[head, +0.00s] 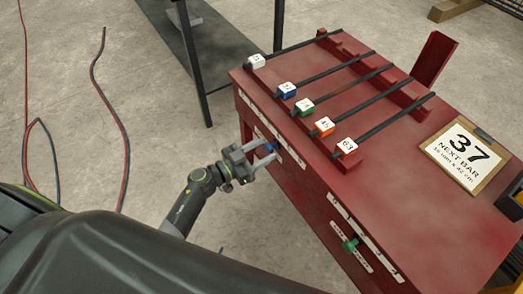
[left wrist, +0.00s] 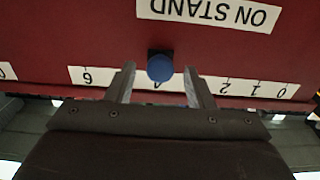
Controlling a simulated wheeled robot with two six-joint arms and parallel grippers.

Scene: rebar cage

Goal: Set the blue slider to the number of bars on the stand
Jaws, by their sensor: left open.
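The blue slider (head: 270,147) is a small round knob on the side of the red cabinet (head: 400,205). It also shows in the left wrist view (left wrist: 160,67), above an upside-down number strip (left wrist: 265,89) and near the "ON STAND" label (left wrist: 208,12). The numeral below the knob is partly hidden and looks like a 4; a 6 shows to its left. My left gripper (head: 262,161) is open, with one finger on each side of the knob and visible gaps. On top, the red stand (head: 287,113) carries several dark bars with coloured number tags. My right gripper is not in view.
A green knob (head: 350,245) sits on another strip along the same cabinet side. A clipboard reading "37 NEXT BAR" (head: 462,155) lies on the cabinet top. Cables (head: 125,140) lie on the floor at left. A dark table (head: 205,60) stands behind.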

